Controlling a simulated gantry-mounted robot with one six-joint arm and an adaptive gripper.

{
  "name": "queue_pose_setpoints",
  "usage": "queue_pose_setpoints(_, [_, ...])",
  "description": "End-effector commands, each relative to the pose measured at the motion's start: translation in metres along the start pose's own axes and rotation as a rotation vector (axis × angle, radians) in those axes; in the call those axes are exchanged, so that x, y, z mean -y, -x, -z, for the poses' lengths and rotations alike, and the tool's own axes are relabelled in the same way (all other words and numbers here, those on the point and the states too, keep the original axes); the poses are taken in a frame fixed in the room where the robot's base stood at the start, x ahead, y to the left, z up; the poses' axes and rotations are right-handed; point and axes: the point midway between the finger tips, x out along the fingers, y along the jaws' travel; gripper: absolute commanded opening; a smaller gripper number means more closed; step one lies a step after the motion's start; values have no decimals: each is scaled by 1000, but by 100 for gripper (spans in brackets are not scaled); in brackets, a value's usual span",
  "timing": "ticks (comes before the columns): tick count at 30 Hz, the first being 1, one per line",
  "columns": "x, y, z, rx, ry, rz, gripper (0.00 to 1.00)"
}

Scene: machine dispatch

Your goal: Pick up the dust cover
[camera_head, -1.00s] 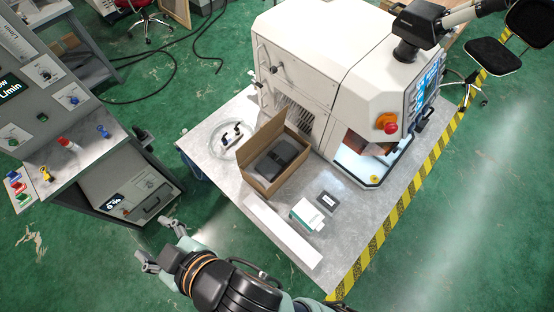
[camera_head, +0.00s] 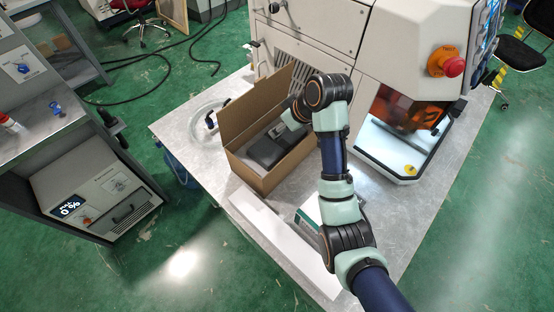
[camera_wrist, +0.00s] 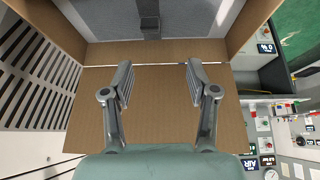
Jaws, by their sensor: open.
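A dark grey object (camera_head: 268,150), which I take to be the dust cover, lies inside an open cardboard box (camera_head: 262,185) on the table. My arm's end partly covers it in the head view. In the wrist view a grey panel (camera_wrist: 115,22) with a dark raised piece (camera_wrist: 149,22) shows inside the box at the top edge. My gripper (camera_wrist: 158,76) is open and empty, its two fingers well apart in front of the cardboard.
A large white machine (camera_head: 330,35) with a lit chamber and a red stop button (camera_head: 454,67) stands right behind the box. A long white strip (camera_head: 262,222) lies along the table's front. The box's raised flap (camera_head: 250,108) stands at its back left.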

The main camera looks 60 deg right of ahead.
Motion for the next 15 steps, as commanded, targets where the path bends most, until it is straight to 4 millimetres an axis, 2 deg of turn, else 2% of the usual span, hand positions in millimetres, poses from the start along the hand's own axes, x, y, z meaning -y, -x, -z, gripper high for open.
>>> queue_pose_setpoints(1, [-12, -8, -10, 7, -10, 1, 59])
queue_pose_setpoints(3, [-19, -6, -13, 14, -12, 4, 59])
queue_pose_setpoints(7, [-20, -5, -12, 16, -13, 6, 59])
queue_pose_setpoints(12, [-18, -27, -14, 18, -13, 8, 59])
queue_pose_setpoints(15, [-19, -31, -13, 16, -14, 5, 59])
